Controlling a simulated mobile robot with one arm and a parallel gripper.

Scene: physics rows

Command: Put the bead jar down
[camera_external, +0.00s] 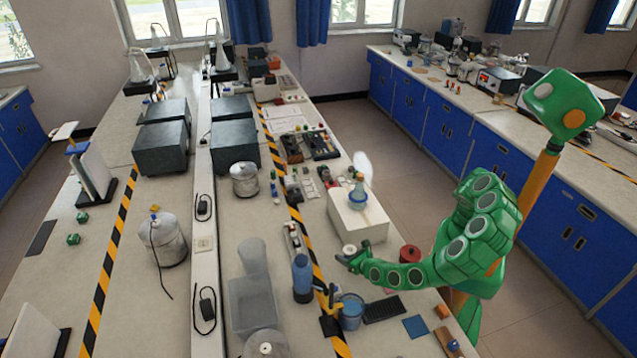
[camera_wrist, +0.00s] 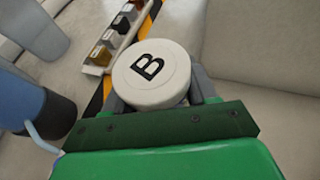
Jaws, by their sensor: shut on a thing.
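The bead jar (camera_wrist: 152,72) shows in the wrist view as a round white lid with a black B on it. It sits between the two grey fingers of my gripper (camera_wrist: 158,97), which is shut on it. The lid hides most of the jar's body. In the external view the jar (camera_external: 349,249) is a small pale shape at the tip of my gripper (camera_external: 352,259), over the bench between the white box and the blue mug. I cannot tell whether its base touches the bench.
A red container (camera_external: 410,254) is to the right. A blue bottle (camera_external: 302,280), a blue mug (camera_external: 351,312) and a sample rack (camera_wrist: 112,40) are close by.

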